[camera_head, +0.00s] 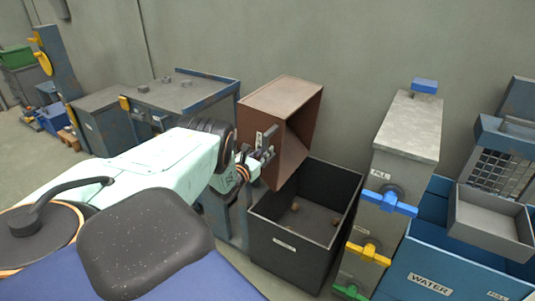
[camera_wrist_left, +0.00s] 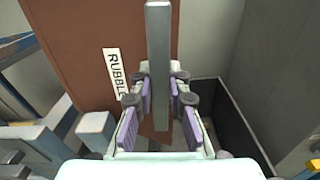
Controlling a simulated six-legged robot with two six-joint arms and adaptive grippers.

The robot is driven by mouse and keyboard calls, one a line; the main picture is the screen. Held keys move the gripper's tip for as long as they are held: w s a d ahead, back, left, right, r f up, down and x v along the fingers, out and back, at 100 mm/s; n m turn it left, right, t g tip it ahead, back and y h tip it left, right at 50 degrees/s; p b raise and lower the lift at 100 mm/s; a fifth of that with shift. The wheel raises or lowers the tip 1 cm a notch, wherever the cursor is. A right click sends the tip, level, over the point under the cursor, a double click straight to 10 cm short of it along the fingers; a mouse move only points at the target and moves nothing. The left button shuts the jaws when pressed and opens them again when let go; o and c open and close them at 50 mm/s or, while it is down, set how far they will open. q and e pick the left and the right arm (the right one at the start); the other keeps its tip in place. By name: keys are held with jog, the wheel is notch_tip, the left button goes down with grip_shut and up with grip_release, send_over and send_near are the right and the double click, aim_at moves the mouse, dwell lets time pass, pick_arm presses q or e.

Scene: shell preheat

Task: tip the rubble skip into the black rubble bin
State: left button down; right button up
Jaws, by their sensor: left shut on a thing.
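The brown rubble skip (camera_head: 275,97) is tipped steeply over on its stand, its open side facing right above the bin. Its label, partly readable as "RUBBL", shows on the skip in the left wrist view (camera_wrist_left: 85,45). My left gripper (camera_head: 262,152) is shut on the skip's grey bar handle (camera_wrist_left: 158,45), which runs between the finger pads. The black rubble bin (camera_head: 282,257) stands open just below and right of the skip. A few brown lumps (camera_head: 295,207) lie on its floor. The inside of the skip is mostly hidden. My right gripper is out of view.
A grey pillar (camera_head: 405,130) with blue, yellow and green valve handles stands right of the bin. Beyond it are a blue water tank (camera_head: 425,262) and a grey tray (camera_head: 490,222). A grey-topped bench (camera_head: 180,92) stands left of the skip. A wall is close behind.

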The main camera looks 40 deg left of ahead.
pick_arm(q)
jog(key=shift+d+f, duration=0.15)
jog(key=shift+d, duration=0.05)
dwell(0.5)
jog(key=c, duration=1.7)
grip_release()
jog(key=shift+f, duration=0.1)
jog(key=o, duration=0.4)
jog(key=shift+a, duration=0.1)
jog(key=shift+r, duration=0.3)
